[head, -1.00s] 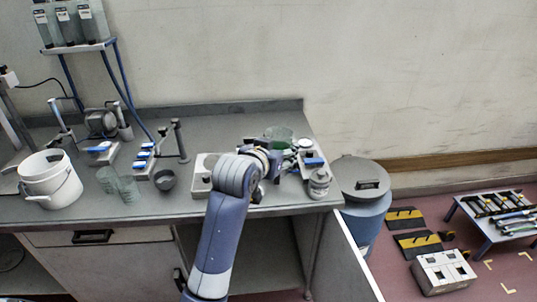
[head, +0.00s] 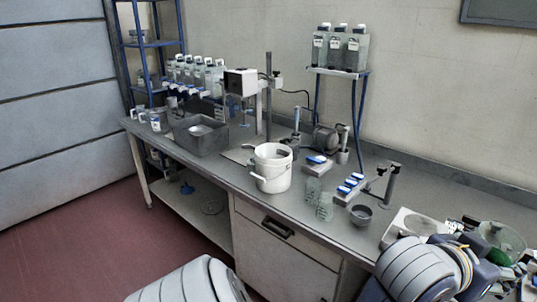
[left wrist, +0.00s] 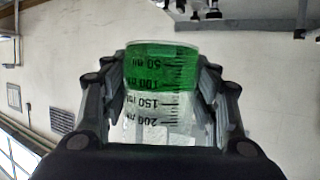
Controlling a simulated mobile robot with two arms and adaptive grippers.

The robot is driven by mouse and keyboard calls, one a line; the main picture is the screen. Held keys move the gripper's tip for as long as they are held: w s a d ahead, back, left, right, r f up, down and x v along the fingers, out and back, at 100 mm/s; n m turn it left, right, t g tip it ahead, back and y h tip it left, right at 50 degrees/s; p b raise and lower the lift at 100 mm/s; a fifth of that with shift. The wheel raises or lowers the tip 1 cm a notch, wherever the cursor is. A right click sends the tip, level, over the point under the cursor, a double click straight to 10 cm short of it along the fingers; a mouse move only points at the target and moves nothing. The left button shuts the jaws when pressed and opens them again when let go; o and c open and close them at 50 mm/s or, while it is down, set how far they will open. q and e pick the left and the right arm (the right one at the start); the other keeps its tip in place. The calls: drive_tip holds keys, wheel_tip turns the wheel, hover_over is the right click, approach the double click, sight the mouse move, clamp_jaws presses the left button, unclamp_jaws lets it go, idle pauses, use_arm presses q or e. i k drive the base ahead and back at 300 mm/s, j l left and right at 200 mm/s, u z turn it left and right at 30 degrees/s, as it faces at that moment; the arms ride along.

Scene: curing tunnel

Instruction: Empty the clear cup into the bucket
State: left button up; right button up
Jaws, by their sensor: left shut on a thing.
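The clear cup (left wrist: 160,105) has graduation marks and green liquid in it, reaching about the 100 mark. My left gripper (left wrist: 165,80) is shut on it, one finger on each side, in the left wrist view, where the cup's markings appear upside down. In the head view, the cup (head: 503,240) shows at the lower right, partly hidden behind my left gripper (head: 488,252). The white bucket (head: 270,178) stands upright on the bench, well to the left of the held cup. My right gripper is not in view.
Two other clear cups (head: 325,207) and a dark bowl (head: 361,215) stand on the bench between bucket and gripper. A white scale (head: 405,228) sits close to my left arm. A grey bin (head: 201,140) and stand (head: 267,100) are behind the bucket.

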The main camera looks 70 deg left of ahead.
sight(273, 168)
drive_tip(key=j+u, duration=0.15)
drive_tip(key=u, duration=0.8)
drive_tip(key=i+j+u, duration=0.1)
drive_tip(key=i+j, duration=0.6)
